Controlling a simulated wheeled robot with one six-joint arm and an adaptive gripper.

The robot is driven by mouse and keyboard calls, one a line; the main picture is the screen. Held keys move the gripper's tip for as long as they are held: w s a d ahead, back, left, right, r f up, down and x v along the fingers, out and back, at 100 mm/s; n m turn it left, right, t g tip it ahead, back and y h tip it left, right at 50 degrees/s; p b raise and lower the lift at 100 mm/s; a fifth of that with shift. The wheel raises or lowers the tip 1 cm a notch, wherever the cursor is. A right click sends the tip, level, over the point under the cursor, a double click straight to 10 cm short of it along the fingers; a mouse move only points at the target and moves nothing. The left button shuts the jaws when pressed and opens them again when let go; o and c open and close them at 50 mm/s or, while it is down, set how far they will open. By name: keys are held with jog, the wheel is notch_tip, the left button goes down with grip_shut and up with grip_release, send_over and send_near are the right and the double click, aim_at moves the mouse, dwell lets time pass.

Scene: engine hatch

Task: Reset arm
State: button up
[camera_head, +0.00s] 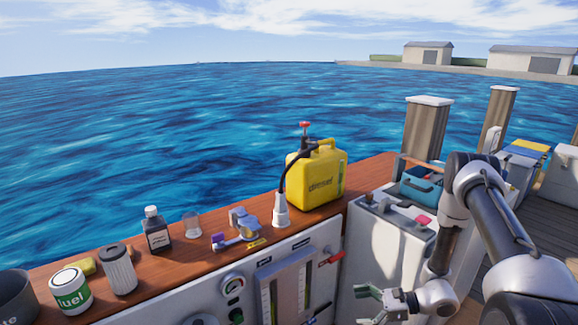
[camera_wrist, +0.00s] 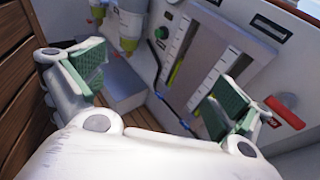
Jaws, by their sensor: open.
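My gripper (camera_head: 372,304) is low at the right in the head view, in front of the white cabinet front. In the wrist view my gripper (camera_wrist: 150,92) shows two green-padded fingers spread wide with nothing between them. My arm reaches in from the right side, bent at the elbow. Past the fingers, the wrist view shows the cabinet front with a grey panel and sight tubes (camera_wrist: 183,50), a green knob (camera_wrist: 161,33) and a red lever (camera_wrist: 284,112). The fingers appear apart from these.
A yellow diesel can (camera_head: 316,178) and a white funnel-like piece (camera_head: 281,211) stand on the wooden counter (camera_head: 185,262). A dark bottle (camera_head: 156,232), a filter (camera_head: 118,270) and a fuel tin (camera_head: 70,291) stand further left. A blue toolbox (camera_head: 421,184) sits beyond the arm.

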jog(key=s+d+r+n+g+h, duration=0.2)
jog(key=s+d+r+n+h, duration=0.25)
jog(key=r, duration=0.65)
jog(key=s+d+r+n+g+h, duration=0.1)
jog(key=s+d+r+n+h, duration=0.4)
jog(key=r, duration=0.5)
jog(key=s+d+r+n+g+h, duration=0.25)
jog(key=s+d+r+n, duration=0.35)
jog(key=r, duration=0.5)
jog(key=s+r+n+t+h, duration=0.2)
jog(key=r+t, duration=0.6)
jog(key=r, duration=0.6)
jog(key=shift+s+r+n+h, duration=0.4)
jog(key=shift+s+n, duration=0.3)
jog(key=shift+n, duration=0.45)
jog(key=shift+a, duration=0.1)
